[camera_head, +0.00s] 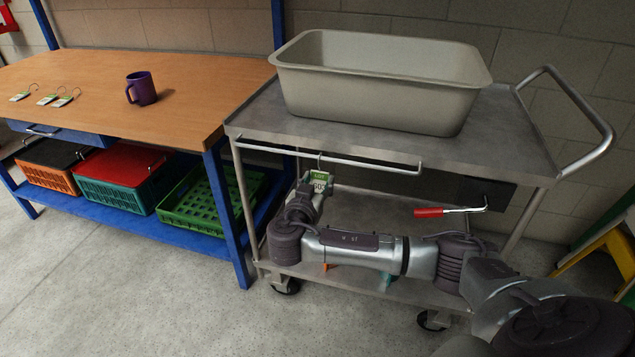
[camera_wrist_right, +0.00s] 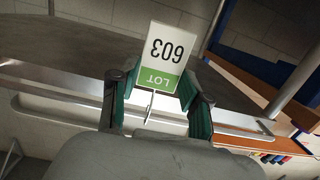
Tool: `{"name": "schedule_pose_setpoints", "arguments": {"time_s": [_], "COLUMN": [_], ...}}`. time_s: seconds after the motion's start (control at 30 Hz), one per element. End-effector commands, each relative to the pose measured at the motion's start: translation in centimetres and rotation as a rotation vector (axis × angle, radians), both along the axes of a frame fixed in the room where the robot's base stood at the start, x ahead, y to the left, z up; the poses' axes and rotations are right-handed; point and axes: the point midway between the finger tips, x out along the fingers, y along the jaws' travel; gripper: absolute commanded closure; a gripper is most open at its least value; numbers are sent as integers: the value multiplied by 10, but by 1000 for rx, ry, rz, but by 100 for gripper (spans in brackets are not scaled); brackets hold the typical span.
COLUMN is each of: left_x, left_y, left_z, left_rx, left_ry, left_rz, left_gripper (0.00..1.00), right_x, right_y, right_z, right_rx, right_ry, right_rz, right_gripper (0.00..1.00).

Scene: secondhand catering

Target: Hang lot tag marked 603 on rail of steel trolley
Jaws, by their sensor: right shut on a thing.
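The lot tag marked 603 (camera_wrist_right: 163,55), white with a green LOT band, is held between the fingers of my right gripper (camera_wrist_right: 150,88). It appears upside down in the wrist view. In the head view the tag (camera_head: 319,180) sits just below the front rail (camera_head: 345,161) of the steel trolley (camera_head: 240,122), above my right gripper (camera_head: 309,192). Its thin wire hook reaches up to the rail; I cannot tell whether it is over the bar. The rail also crosses the wrist view (camera_wrist_right: 55,112). My left gripper is out of view.
A large beige tub (camera_head: 375,92) stands on the trolley top. The wooden workbench (camera_head: 200,88) at left holds several lot tags (camera_head: 48,99) and a purple mug (camera_head: 141,89). Crates (camera_head: 112,180) sit below.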

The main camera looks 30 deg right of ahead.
Motion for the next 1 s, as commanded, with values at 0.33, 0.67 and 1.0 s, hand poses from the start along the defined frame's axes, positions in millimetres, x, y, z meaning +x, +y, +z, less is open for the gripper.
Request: {"name": "schedule_pose_setpoints", "arguments": {"time_s": [0.33,0.67,1.0], "left_x": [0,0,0], "left_y": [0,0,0], "left_z": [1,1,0], "left_rx": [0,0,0], "left_ry": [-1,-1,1], "left_rz": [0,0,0], "left_gripper": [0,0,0], "right_x": [0,0,-19], "right_y": [0,0,23], "right_z": [0,0,2], "right_rx": [0,0,4], "right_ry": [0,0,0], "right_rz": [0,0,4], "right_gripper": [43,24,24]}}
